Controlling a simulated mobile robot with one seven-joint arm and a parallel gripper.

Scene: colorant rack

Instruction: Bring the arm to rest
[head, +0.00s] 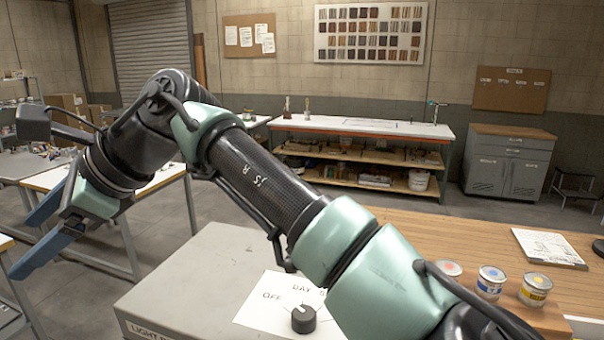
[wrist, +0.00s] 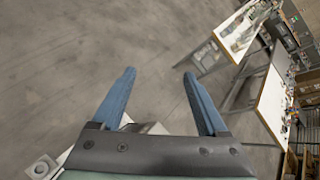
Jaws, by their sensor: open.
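My gripper (head: 30,238) is at the left of the head view, at the end of my bent arm. Its two blue fingers are spread apart and point down and to the left. In the wrist view the fingers of my gripper (wrist: 158,90) are wide apart with nothing between them but the grey floor (wrist: 110,40) beyond. My arm runs from the lower right up to a bend at the upper left, above a grey box with a dial, and hides part of it.
The grey box (head: 190,290) carries a black dial (head: 303,319) on a white sheet. Several small cans, one of them blue-labelled (head: 490,283), stand on the wooden counter (head: 440,232) at right. White tables (head: 150,186) stand at left, near my gripper. A long bench (head: 360,127) stands behind.

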